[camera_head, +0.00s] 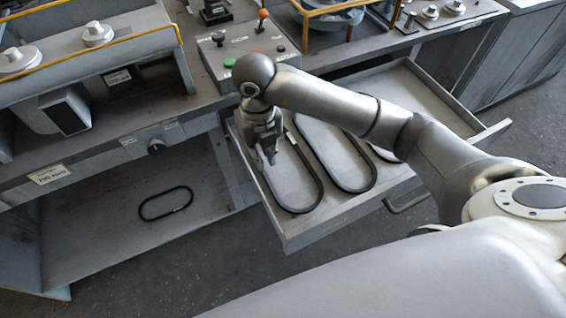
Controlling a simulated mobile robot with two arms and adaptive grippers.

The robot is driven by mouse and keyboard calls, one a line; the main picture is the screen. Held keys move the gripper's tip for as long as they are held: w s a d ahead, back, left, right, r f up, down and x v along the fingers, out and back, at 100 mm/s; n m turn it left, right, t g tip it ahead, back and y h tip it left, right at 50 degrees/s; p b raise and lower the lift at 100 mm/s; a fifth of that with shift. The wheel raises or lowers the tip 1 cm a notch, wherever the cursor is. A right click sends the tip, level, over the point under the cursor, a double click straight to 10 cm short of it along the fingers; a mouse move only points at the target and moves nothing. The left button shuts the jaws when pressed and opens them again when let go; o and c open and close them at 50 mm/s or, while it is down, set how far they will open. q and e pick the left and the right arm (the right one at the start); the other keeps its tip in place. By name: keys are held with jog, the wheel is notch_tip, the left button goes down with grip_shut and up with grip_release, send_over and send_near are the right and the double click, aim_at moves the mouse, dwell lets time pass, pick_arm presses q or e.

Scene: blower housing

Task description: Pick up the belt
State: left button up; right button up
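An open grey drawer (286,240) holds several thin dark belts, each a long closed loop lying flat. The left belt (299,211) lies nearest my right gripper (268,158). The middle belt (353,191) lies just right of it, and another belt (384,156) is partly hidden behind my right arm. My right gripper points down over the far left part of the left belt. Whether its fingers touch the belt or are open is unclear. A smaller dark belt (141,210) lies on the low shelf at left. My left gripper is out of view.
Yellow rails (90,45) edge the machine at left. The drawer's handle (408,204) sticks out at its front. Dark floor lies below.

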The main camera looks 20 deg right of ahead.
jog(key=shift+s+a+f+p, duration=0.1)
jog(key=shift+f+p, duration=0.25)
jog(key=shift+f, duration=2.75)
grip_shut()
jog(key=shift+r, duration=0.1)
notch_tip(320, 180, up, 18)
notch_tip(320, 180, up, 5)
jog(key=p, duration=0.4)
send_over(264, 175)
